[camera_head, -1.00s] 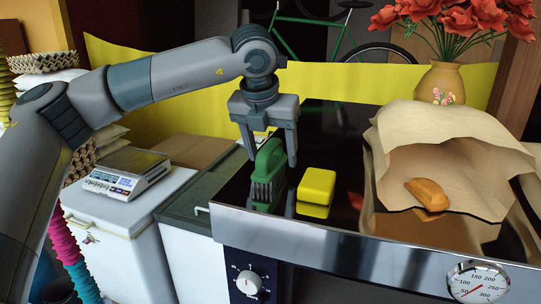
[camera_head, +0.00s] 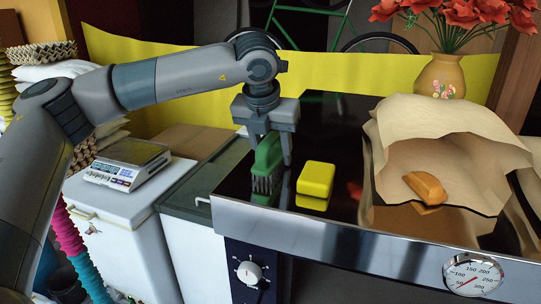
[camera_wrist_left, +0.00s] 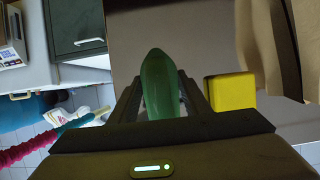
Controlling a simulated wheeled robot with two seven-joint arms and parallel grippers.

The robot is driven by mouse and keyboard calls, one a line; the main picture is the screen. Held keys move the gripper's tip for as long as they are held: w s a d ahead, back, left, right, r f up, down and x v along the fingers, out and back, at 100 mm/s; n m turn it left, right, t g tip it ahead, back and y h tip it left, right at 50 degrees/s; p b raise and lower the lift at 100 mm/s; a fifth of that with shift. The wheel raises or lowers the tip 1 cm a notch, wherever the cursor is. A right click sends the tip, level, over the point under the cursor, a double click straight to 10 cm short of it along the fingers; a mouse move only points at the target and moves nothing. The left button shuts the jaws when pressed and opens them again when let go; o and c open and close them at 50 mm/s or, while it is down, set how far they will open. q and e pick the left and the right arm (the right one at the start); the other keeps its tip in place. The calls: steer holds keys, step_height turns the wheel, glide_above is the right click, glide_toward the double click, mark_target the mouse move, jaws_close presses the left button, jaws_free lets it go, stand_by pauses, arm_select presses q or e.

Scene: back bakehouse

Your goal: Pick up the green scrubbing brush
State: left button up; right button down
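The green scrubbing brush (camera_head: 267,157) stands upright, bristles down, at the left end of the dark, shiny oven top (camera_head: 338,130). My left gripper (camera_head: 270,158) is over it from above, with one finger on each side of its green back. The fingers look shut on the brush. In the left wrist view the brush (camera_wrist_left: 161,85) sits between the two fingers (camera_wrist_left: 160,95), with little or no gap. Its lower part is hidden there. The bristles seem to still rest on the surface. My right gripper is not in view.
A yellow block (camera_head: 316,179) lies close to the right of the brush. Further right is a paper bag (camera_head: 450,130) with a bread roll (camera_head: 426,187), and a flower vase (camera_head: 440,78) behind. A scale (camera_head: 127,165) stands on a white bin at left. The metal front edge (camera_head: 330,235) is near.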

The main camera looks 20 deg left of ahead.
mark_target(273, 134)
arm_select(q)
steer(key=shift+r, duration=0.15)
steer(key=shift+r+b, duration=0.55)
steer(key=shift+b, duration=0.15)
step_height(273, 134, up, 2)
steer(key=shift+r+b, duration=0.15)
steer(key=shift+b, duration=0.65)
steer(key=d+r+b, duration=0.4)
steer(key=d+r, duration=0.3)
steer(key=d, duration=0.4)
steer(key=shift+s+d+r, duration=0.2)
steer(key=shift+s+d, duration=0.2)
steer(key=shift+s, duration=0.05)
